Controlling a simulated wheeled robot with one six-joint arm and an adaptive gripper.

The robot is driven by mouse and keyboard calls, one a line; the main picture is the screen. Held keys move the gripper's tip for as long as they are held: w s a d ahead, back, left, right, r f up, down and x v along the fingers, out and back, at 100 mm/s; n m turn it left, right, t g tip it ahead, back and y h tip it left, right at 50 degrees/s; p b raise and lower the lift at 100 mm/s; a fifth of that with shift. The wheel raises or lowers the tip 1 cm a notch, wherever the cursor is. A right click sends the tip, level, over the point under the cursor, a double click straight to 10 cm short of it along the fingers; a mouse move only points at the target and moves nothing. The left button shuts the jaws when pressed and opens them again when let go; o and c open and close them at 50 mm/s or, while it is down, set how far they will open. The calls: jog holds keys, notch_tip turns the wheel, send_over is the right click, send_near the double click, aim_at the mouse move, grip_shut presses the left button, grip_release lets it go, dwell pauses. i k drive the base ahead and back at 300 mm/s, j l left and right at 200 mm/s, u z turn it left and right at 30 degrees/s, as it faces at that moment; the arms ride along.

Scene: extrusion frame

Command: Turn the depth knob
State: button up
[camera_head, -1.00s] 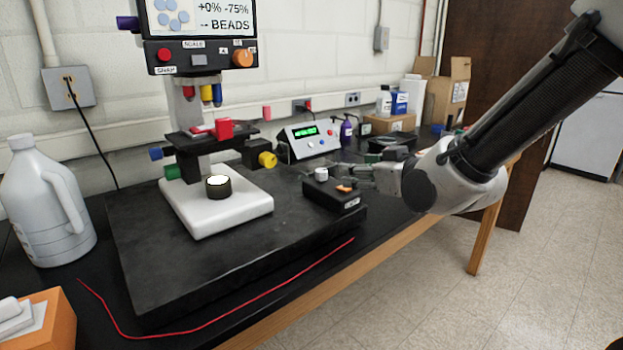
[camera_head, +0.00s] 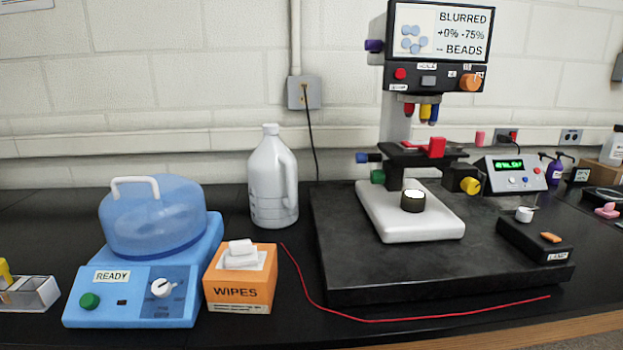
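The knob labels are too small to read, so I cannot tell which one is the depth knob. A microscope (camera_head: 398,121) stands on a black slab. Its head carries an orange knob (camera_head: 470,82) with small labels and a purple knob (camera_head: 374,46). Lower are a blue knob (camera_head: 363,157), a green knob (camera_head: 377,177) and a yellow knob (camera_head: 470,185). Its screen (camera_head: 440,32) reads BLURRED, +0% -75% and BEADS. A white dial (camera_head: 162,288) is on the blue machine. My gripper is not in view.
The blue domed machine (camera_head: 150,245), marked READY, stands at left beside an orange wipes box (camera_head: 240,290). A white jug (camera_head: 272,185) stands behind. A lamp control box (camera_head: 533,240) is on the slab's right. A red cable (camera_head: 400,318) lies along the front.

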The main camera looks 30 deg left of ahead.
aim_at(376, 177)
jog(key=i+u, duration=0.15)
jog(key=u, duration=0.95)
jog(key=i+j+z, duration=0.2)
jog(key=j, duration=0.55)
jog(key=j+z, duration=0.2)
jog(key=j, duration=0.55)
